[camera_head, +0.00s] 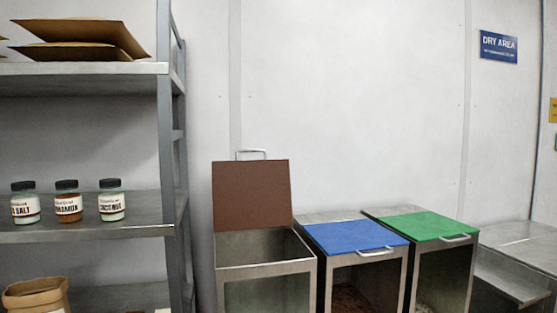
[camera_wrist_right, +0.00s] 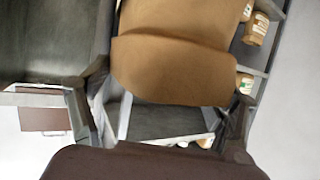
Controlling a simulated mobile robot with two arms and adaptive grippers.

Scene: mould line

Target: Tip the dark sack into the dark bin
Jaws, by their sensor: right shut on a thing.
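A brown paper sack (camera_wrist_right: 180,65) fills the middle of the right wrist view. My right gripper (camera_wrist_right: 172,98) is shut on it, one finger on each side. The sack's contents are hidden there. In the head view a brown paper sack (camera_head: 35,297) with a folded rim shows at the lower left corner, cut off by the frame; I cannot tell whether it is the held one. The dark bin (camera_head: 265,285) is steel, with its dark brown lid (camera_head: 252,194) raised against the wall and its top open. That lid also shows in the right wrist view (camera_wrist_right: 42,118). My left gripper is in neither view.
Bins with a blue lid (camera_head: 356,236) and a green lid (camera_head: 428,226), both shut, stand right of the dark bin. A steel shelf (camera_head: 90,230) with jars (camera_head: 68,203) stands at left, flat brown packets (camera_head: 85,38) above. A steel bench (camera_head: 515,285) is at far right.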

